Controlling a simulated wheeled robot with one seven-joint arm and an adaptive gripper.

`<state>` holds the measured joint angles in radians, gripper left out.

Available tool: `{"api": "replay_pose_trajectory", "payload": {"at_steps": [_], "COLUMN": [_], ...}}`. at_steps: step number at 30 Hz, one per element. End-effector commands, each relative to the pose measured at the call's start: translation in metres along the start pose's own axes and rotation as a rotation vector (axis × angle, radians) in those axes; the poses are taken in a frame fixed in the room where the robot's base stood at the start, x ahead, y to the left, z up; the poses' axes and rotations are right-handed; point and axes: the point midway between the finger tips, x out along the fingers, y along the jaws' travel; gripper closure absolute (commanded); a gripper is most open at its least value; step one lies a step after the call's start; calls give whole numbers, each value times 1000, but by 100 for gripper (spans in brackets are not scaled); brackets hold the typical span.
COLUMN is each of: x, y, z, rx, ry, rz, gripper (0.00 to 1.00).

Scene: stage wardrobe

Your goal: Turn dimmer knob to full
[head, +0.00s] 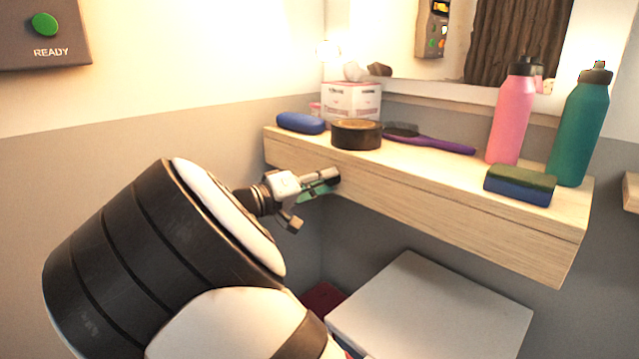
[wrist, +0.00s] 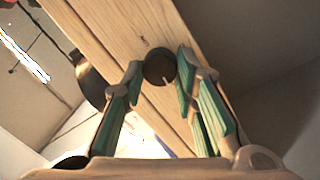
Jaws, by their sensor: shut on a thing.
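The dimmer knob (wrist: 160,69) is a dark round knob with a pale mark, on the front face of the wooden shelf (wrist: 118,32). In the wrist view the teal-padded fingers of my gripper (wrist: 158,78) stand on either side of the knob and are shut on it. In the head view my gripper (head: 322,184) reaches the shelf's front face (head: 450,212) near its left end. There the knob is hidden by the gripper. The pale mark points down and slightly right in the wrist view.
On the shelf top stand a blue case (head: 301,123), a dark round tin (head: 357,135), a tissue box (head: 352,101), a purple hairbrush (head: 432,143), a pink bottle (head: 510,115), a teal bottle (head: 581,128) and a sponge (head: 520,184). A white surface (head: 430,310) lies below the shelf.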

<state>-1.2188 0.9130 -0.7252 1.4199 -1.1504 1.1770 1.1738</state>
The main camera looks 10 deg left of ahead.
Motion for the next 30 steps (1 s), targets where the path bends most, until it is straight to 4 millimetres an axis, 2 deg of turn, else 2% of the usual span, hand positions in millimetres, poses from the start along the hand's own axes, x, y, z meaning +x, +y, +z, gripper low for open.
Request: {"api": "replay_pose_trajectory", "payload": {"at_steps": [7, 8, 9, 10, 18, 22, 26, 30], "x": [0, 0, 0, 0, 0, -7, -25, -54], "y": [2, 2, 2, 2, 1, 0, 0, 0], "z": [-4, -4, -4, -4, -1, -1, -2, -2], "rx": [3, 3, 2, 2, -1, -1, -1, -1], "ry": [9, 9, 9, 8, 3, 4, 5, 6], "rz": [1, 2, 2, 2, 2, 0, 0, -1], "gripper": [100, 66, 57, 53, 53, 53, 53, 53]}}
